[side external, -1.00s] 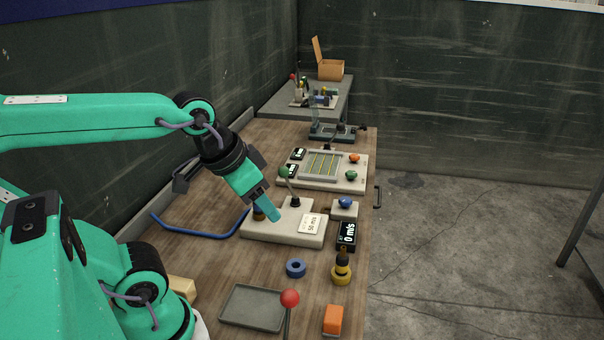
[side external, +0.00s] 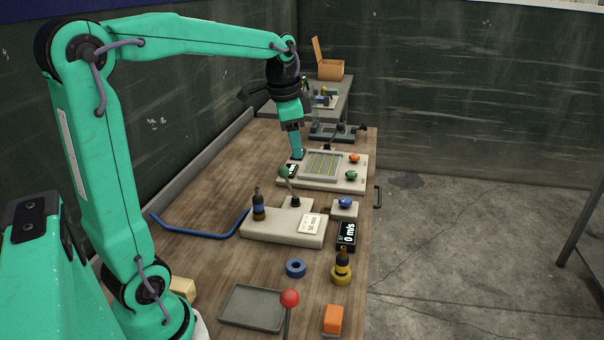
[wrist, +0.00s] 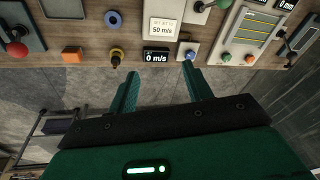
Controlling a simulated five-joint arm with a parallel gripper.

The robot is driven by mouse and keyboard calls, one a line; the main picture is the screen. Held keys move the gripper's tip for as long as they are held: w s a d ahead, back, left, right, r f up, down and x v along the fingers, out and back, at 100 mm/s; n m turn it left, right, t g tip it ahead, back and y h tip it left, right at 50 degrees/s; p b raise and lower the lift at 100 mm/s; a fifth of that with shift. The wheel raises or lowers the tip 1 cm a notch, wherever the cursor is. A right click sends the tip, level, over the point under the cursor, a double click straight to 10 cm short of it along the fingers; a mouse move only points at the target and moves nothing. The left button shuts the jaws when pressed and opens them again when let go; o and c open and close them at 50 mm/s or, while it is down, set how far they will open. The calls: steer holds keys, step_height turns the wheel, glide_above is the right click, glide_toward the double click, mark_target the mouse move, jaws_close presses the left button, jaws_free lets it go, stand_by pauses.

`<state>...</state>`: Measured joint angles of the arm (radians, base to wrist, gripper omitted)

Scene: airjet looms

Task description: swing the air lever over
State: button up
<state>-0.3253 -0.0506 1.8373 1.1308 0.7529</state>
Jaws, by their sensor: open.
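A lever with a green ball knob (side external: 284,172) rises from the pale jet box (side external: 272,225), tilted to the left in the side view. Its knob also shows at the top edge of the wrist view (wrist: 197,5). Another lever has a red ball (side external: 289,298) at the near edge, also in the wrist view (wrist: 16,49). I cannot tell by label which is the air lever. My gripper (side external: 297,156) hangs fingers down beyond the green-knobbed lever, near the left end of the threaded board. In the wrist view its fingers (wrist: 161,70) are apart and empty.
The jet box carries a 50 m/s card (side external: 310,224); beside it a display (side external: 347,236) reads 0 m/s. A blue button (side external: 345,202), threaded board (side external: 350,186), dark bottle (side external: 258,205), grey tray (side external: 232,305), blue ring (side external: 296,268) and blue hose (side external: 200,234) share the bench.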

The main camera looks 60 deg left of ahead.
steer(key=w+a+f+m+g, duration=0.1)
steer(key=w+a+f+m, duration=0.15)
steer(key=w+a, duration=0.45)
steer(key=m+g, duration=0.1)
steer(key=m, duration=0.1)
glide_above(283, 167)
steer(key=shift+n+h, duration=0.25)
steer(key=shift+h, duration=0.15)
step_height(283, 167, down, 5)
steer(key=shift+w+a+f, duration=0.1)
steer(key=shift+f, duration=0.1)
steer(key=shift+f, duration=0.15)
steer(key=shift+f, duration=4.2)
steer(key=shift+f, duration=0.1)
steer(key=shift+c, duration=0.2)
steer(key=c, duration=0.7)
steer(key=shift+o, duration=0.2)
